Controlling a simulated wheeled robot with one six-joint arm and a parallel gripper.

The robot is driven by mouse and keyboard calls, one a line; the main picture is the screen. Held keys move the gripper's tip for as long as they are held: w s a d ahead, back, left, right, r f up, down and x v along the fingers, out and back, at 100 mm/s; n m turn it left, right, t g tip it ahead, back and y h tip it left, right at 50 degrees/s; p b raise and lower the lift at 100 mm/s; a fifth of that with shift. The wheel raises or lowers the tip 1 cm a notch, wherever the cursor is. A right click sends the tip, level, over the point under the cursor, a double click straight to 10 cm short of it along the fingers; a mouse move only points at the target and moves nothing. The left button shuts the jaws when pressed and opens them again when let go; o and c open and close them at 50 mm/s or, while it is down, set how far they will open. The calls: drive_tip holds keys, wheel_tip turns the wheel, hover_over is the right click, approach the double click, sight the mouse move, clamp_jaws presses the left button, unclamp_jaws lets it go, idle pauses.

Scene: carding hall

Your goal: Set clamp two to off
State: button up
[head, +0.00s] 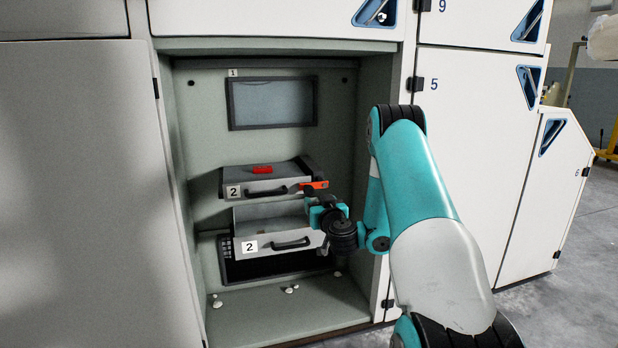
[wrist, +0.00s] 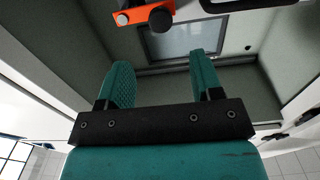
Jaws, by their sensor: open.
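An orange clamp (head: 315,185) sits at the right front end of the upper drawer-like unit (head: 245,190), which carries a label 2. In the wrist view, an orange part with a dark round knob (wrist: 137,16) shows at the top edge, beyond my fingertips. My gripper (head: 314,203) is just below the orange clamp in the head view. Its two teal fingers (wrist: 163,68) stand apart with nothing between them. I cannot see contact with the clamp. My wrist hides part of the area right of the units.
A lower unit (head: 280,240), also labelled 2, has a black handle (head: 291,243) close to my wrist. A red piece (head: 262,170) lies on the upper unit. A screen (head: 272,103) is on the back wall. Cabinet walls bound the recess; its floor (head: 290,313) holds small white bits.

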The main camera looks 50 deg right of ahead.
sight(310, 190)
drive_tip(key=p+x, duration=0.1)
drive_tip(key=p, duration=0.3)
drive_tip(key=p+x, duration=0.2)
drive_tip(key=p, duration=0.2)
drive_tip(key=p+x, duration=0.1)
drive_tip(key=p, duration=0.3)
drive_tip(key=shift+w+d+r, duration=0.1)
drive_tip(key=shift+w+r, duration=0.2)
drive_tip(key=shift+r, duration=0.05)
drive_tip(key=shift+w+d+f+p, duration=0.15)
drive_tip(key=shift+w+f+p, duration=0.15)
drive_tip(key=shift+w, duration=0.3)
drive_tip(key=shift+p+x, duration=0.7)
drive_tip(key=shift+x, duration=0.35)
drive_tip(key=shift+w+d, duration=0.2)
drive_tip(key=shift+w, duration=0.1)
drive_tip(key=shift+p+x, duration=0.35)
drive_tip(key=shift+x, duration=0.55)
drive_tip(key=shift+d+f, duration=0.1)
drive_tip(key=shift+d, duration=0.05)
drive_tip(key=shift+c, duration=0.4)
clamp_jaws()
